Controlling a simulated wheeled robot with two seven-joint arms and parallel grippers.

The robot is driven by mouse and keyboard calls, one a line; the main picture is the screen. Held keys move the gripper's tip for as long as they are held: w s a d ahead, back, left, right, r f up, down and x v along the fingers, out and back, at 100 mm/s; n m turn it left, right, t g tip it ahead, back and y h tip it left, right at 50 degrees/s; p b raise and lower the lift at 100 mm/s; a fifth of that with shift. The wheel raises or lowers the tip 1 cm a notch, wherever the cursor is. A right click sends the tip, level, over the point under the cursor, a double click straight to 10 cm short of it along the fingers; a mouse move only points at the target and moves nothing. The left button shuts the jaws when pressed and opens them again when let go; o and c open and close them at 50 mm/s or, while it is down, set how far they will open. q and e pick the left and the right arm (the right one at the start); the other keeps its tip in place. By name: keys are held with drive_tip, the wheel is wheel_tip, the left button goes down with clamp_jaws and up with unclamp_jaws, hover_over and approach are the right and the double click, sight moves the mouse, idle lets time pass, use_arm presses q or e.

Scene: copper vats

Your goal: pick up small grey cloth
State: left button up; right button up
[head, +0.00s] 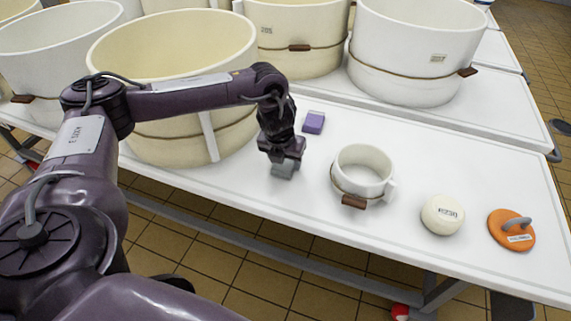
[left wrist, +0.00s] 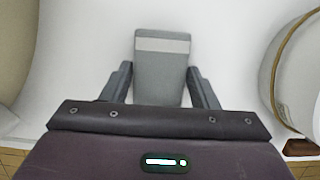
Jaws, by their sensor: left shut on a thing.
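The small grey cloth (head: 283,171) is between the fingers of my left gripper (head: 284,163), low over the white table. In the left wrist view the cloth (left wrist: 162,65) is a flat grey rectangle with a pale band near its far end. The fingers of my left gripper (left wrist: 158,88) stand on both sides of it, shut on it. I cannot tell whether the cloth touches the table. The right gripper is not in view.
On the white table (head: 430,170), a purple block (head: 314,122) lies behind the gripper. A white mug-like pot (head: 363,173), a cream round object (head: 442,215) and an orange disc with a grey handle (head: 511,230) stand to the right. Large cream vats (head: 172,45) stand behind and left.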

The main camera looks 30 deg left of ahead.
use_arm(q)
drive_tip(key=shift+c, duration=0.8)
drive_tip(key=shift+r, duration=0.1)
